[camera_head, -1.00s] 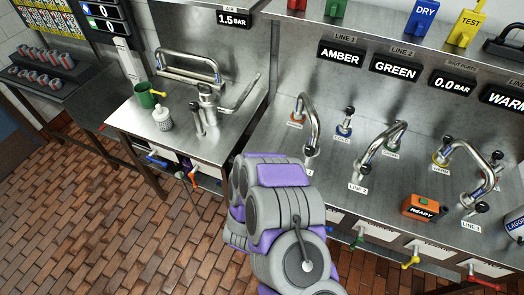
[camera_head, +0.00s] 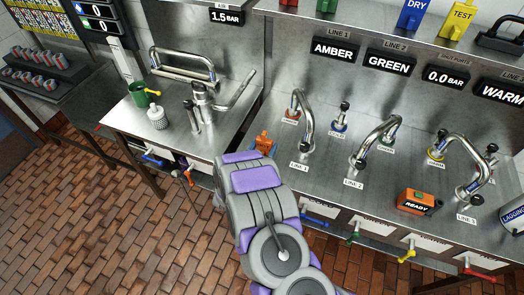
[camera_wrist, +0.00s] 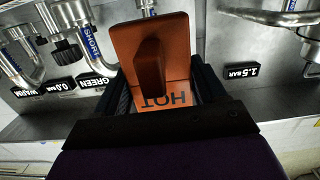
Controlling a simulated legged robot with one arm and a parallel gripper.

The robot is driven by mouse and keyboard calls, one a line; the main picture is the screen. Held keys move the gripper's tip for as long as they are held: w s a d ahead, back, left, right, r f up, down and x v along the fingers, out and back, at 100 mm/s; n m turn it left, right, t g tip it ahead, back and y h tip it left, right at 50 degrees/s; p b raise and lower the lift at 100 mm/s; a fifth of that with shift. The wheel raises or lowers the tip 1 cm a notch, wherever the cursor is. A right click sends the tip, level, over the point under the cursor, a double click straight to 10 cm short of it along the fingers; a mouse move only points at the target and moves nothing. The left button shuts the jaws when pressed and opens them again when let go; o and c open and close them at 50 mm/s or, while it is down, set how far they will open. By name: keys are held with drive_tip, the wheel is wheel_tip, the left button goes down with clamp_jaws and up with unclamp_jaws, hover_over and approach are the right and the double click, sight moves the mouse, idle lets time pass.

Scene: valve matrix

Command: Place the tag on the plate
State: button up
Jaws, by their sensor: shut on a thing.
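An orange tag (camera_wrist: 165,60) with an upright fin and the word HOT shows in the wrist view, its lettering upside down. The dark fingers of my gripper (camera_wrist: 165,95) stand on both sides of it, shut on it. In the head view the orange tag (camera_head: 264,144) shows just past the end of my arm, near the front of the steel counter, left of the LINE 1 tap (camera_head: 305,115). I cannot tell which surface is the plate.
Several curved taps and an orange READY box (camera_head: 416,202) stand on the right counter (camera_head: 330,190). Blue DRY (camera_head: 413,15) and yellow TEST (camera_head: 461,18) tags stand on the upper shelf. A green mug (camera_head: 139,94) and a white bottle (camera_head: 157,117) sit on the left counter.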

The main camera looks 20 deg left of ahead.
sight(263, 151)
drive_tip(key=shift+w+a+f, duration=0.1)
drive_tip(key=shift+w+a, duration=0.35)
drive_tip(key=f, duration=0.3)
drive_tip(key=shift+a+f, duration=0.2)
drive_tip(key=shift+f, duration=0.15)
drive_tip(key=shift+d+r, duration=0.1)
drive_tip(key=shift+d, duration=0.1)
drive_tip(key=o, duration=0.7)
drive_tip(key=shift+d+b, duration=0.1)
drive_tip(key=shift+b, duration=0.2)
drive_tip(key=o, duration=0.3)
drive_tip(key=shift+a, duration=0.2)
drive_tip(key=shift+o, duration=0.2)
drive_tip(key=shift+s, duration=0.1)
drive_tip(key=s, duration=1.1)
drive_tip(key=shift+s+a+r, duration=0.4)
drive_tip(key=shift+r, duration=0.05)
